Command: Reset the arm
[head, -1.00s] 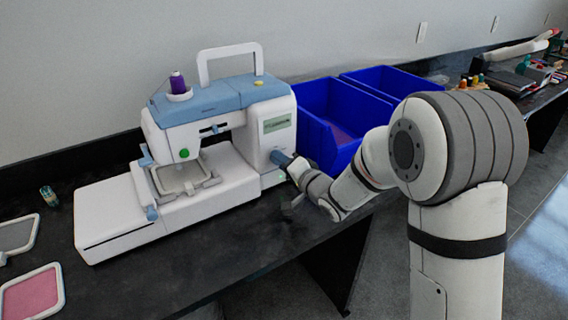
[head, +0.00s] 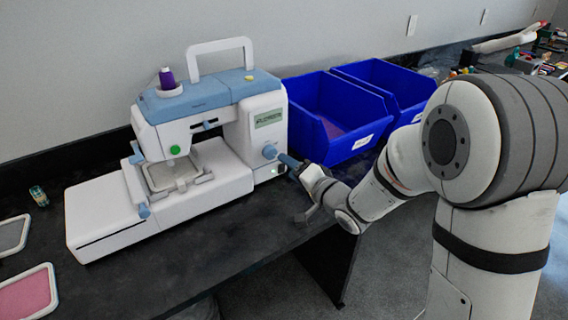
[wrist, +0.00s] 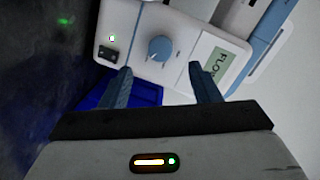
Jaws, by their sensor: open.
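My gripper (head: 288,161) is by the right end of the white and blue embroidery machine (head: 235,150), close to its round blue knob (head: 269,151). In the wrist view, the two blue fingers (wrist: 162,82) are spread apart with nothing between them. The knob (wrist: 159,49) lies just beyond the fingertips, in line with the gap, and looks clear of both fingers. A small green light (wrist: 112,38) glows on the machine's side. My arm reaches in from the right of the head view.
Two blue bins (head: 345,115) stand behind the gripper on the dark table (head: 200,265); the nearer holds something pinkish. Hoops with grey and pink fabric (head: 27,296) lie at the left. A small spool (head: 39,196) stands near them. The floor right of the table looks open.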

